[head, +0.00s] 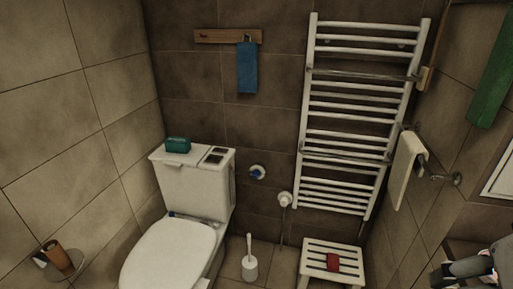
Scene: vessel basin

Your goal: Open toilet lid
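The white toilet (195,192) stands at the lower left of the head view, its tank against the back wall. Its lid (170,255) is down over the seat, and its front end is cut off by the bottom edge of the picture. What looks like my gripper (470,270) shows only in part at the bottom right corner, far to the right of the toilet and apart from it. Its fingertips cannot be made out clearly, so I cannot tell if it is open or shut.
A teal box (178,145) sits on the tank. A toilet brush (249,262) and a white stool (336,252) with a red item (332,263) stand right of the toilet. A roll holder (62,258) is at left. A towel radiator (355,110) covers the back wall.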

